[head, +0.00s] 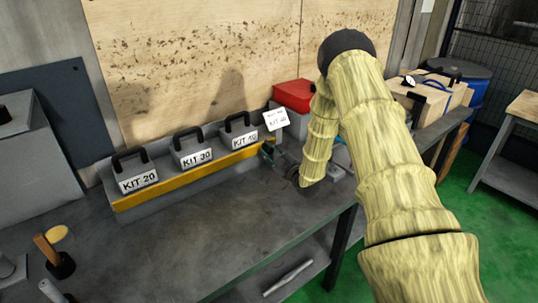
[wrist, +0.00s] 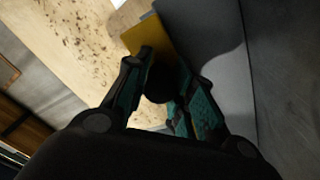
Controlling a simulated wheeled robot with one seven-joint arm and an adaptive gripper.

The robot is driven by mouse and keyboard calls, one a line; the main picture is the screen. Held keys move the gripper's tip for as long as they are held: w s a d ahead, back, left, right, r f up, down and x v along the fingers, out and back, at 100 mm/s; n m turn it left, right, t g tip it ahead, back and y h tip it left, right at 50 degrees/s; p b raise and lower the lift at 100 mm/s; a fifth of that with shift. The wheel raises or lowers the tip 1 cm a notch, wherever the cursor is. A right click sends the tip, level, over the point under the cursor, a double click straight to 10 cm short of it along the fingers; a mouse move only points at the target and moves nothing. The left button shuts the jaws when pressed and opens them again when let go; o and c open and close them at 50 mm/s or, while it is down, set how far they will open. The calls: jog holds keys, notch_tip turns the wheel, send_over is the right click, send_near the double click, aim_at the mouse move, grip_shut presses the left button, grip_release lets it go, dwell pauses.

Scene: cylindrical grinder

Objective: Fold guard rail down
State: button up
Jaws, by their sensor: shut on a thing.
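The guard rail (head: 190,178) is a yellow bar running along the front of a grey rack of labelled kits on the bench. Its right end meets my gripper (head: 268,152), which is partly hidden by my arm in the head view. In the wrist view the yellow rail (wrist: 143,36) reaches down to the fingertips of my gripper (wrist: 164,74). The fingers are closed around the rail's end area, where a dark rounded part sits between them. The exact contact is too dark to see.
Kits with black handles, KIT 20 (head: 137,178) and KIT 30 (head: 195,155) among them, stand behind the rail. A white sign (head: 276,119) and a red box (head: 294,95) are near my arm.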

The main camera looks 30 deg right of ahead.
dwell(0.3)
jog(key=o, duration=1)
jog(key=shift+o, duration=0.2)
jog(key=s, duration=0.4)
jog(key=s+f, duration=0.1)
jog(key=s, duration=0.3)
jog(key=s+d, duration=0.1)
jog(key=s, duration=0.3)
jog(key=shift+f, duration=0.4)
